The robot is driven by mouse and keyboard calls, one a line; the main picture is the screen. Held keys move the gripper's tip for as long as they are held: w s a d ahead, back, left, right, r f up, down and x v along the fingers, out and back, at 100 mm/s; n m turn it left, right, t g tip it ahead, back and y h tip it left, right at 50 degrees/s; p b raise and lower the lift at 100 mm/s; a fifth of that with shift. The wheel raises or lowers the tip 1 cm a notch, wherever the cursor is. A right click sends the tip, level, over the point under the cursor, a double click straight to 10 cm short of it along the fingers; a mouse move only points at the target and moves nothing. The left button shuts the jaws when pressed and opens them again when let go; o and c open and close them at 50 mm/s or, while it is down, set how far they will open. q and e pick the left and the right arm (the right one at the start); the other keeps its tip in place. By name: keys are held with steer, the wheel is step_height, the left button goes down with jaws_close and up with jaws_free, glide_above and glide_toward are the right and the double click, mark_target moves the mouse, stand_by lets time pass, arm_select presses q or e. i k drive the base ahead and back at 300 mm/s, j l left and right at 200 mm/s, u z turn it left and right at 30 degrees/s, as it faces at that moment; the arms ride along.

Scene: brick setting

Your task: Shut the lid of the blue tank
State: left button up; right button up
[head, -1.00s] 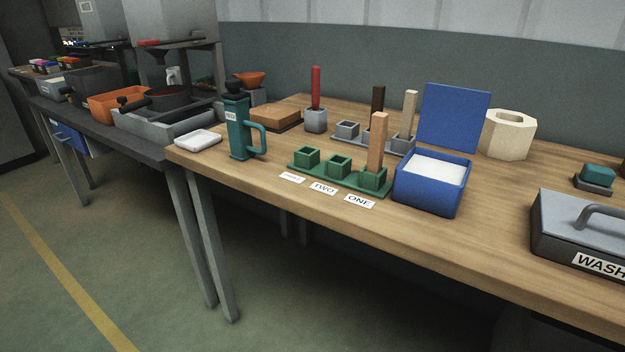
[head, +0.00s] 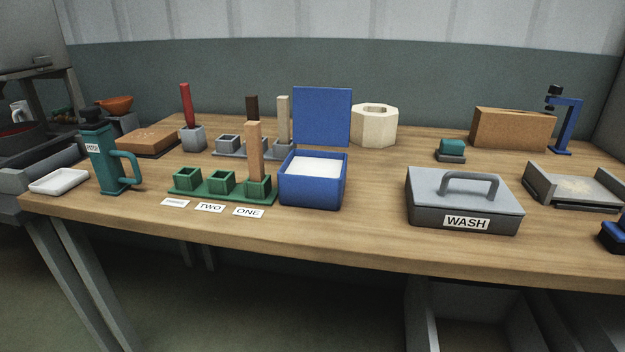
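The blue tank (head: 312,193) stands on the wooden table near the middle of the head view. It is a square blue box with a white surface inside (head: 315,167). Its blue lid (head: 322,116) stands upright at the tank's back edge, so the tank is open. Neither of my grippers is in the head view.
A green rack (head: 222,191) with a tan stick (head: 254,150) stands close left of the tank. A cream octagonal block (head: 374,126) is behind right of the lid. A grey WASH box (head: 463,202) stands to the right, with bare table (head: 378,185) between.

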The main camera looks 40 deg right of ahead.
mark_target(322, 116)
steer(key=k+l, duration=1.1)
steer(key=l, duration=0.15)
